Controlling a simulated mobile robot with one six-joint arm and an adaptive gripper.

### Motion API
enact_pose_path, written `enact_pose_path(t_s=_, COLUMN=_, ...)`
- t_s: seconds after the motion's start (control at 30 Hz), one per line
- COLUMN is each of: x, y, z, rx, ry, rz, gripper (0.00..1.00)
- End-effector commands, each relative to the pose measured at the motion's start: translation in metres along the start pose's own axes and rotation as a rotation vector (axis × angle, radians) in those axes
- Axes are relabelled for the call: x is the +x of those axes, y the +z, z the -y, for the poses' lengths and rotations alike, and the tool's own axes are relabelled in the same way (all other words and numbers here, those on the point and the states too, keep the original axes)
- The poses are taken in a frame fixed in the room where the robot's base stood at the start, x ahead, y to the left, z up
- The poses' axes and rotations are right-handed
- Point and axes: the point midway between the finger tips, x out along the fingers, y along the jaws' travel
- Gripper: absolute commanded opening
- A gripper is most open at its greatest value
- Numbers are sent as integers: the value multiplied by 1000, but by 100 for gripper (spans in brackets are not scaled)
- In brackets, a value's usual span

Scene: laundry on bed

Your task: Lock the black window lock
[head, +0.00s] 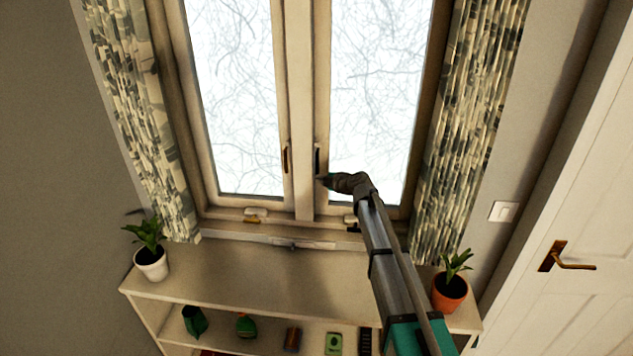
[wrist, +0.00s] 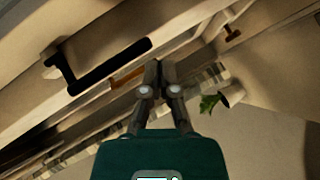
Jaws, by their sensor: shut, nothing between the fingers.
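The black window lock (head: 317,158) is a slim handle on the frame of the right window pane, standing roughly upright in the head view. In the wrist view the black lock (wrist: 100,66) appears large at upper left, with a long bar and a bent end at its base. My gripper (head: 322,180) is shut and empty just below the lock's lower end in the head view. In the wrist view my gripper (wrist: 158,68) has its fingertips together, just right of the free end of the lock's bar. I cannot tell whether they touch.
A brown handle (head: 285,159) sits on the left pane's frame. Below the window is a shelf (head: 240,268) with a white-potted plant (head: 151,262) at left and an orange-potted plant (head: 449,291) at right. Curtains (head: 470,120) hang at both sides.

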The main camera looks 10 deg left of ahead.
Motion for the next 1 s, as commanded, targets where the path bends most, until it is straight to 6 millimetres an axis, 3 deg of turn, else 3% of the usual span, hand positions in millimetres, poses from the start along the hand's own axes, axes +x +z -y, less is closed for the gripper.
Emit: enact_pose_path(t_s=1.0, x=-1, y=-12, z=-13, rx=-2, ry=-4, rz=-8, gripper=0)
